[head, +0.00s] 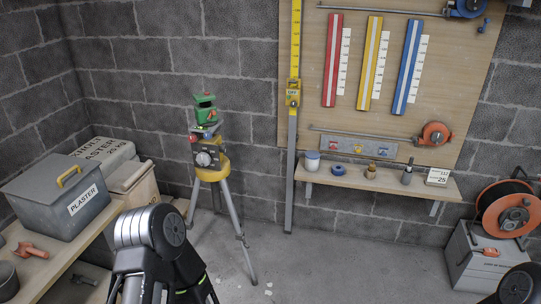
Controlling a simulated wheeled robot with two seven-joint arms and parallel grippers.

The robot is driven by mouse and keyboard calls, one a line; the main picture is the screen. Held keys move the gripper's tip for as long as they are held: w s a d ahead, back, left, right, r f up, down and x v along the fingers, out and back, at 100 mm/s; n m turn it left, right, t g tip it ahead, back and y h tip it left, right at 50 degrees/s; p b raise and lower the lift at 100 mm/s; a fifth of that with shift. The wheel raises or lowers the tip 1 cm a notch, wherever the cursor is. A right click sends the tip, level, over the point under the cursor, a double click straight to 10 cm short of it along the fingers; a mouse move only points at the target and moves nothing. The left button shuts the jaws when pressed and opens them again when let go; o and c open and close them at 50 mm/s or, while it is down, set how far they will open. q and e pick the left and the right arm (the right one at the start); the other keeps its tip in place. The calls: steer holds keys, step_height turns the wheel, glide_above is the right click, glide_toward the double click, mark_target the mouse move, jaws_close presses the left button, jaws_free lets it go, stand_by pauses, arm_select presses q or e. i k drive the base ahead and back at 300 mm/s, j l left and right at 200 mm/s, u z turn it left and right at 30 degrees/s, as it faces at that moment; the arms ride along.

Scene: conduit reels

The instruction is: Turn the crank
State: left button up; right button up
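I cannot clearly make out a crank. An orange and black reel (507,209) stands at the right edge on a grey box; whether it bears a crank handle is too small to tell. Part of my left arm shows at the lower left, and a dark rounded part of mine at the lower right corner. Neither gripper's fingers are visible.
A yellow-topped tripod (211,168) with a green instrument (204,109) stands on the floor. A shelf (380,181) below the board holds small items. A grey plaster box (62,195) sits on the left bench. The floor (330,270) between tripod and grey box (480,262) is clear.

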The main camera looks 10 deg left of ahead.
mark_target(203, 159)
steer(key=i+j, duration=0.25)
steer(key=j, duration=0.15)
steer(key=i+j, duration=0.2)
steer(key=j, duration=0.2)
steer(key=i+j+u, duration=0.1)
steer(key=i+j, duration=0.15)
steer(key=j, duration=0.15)
steer(key=i+j, duration=0.25)
steer(key=j, duration=0.15)
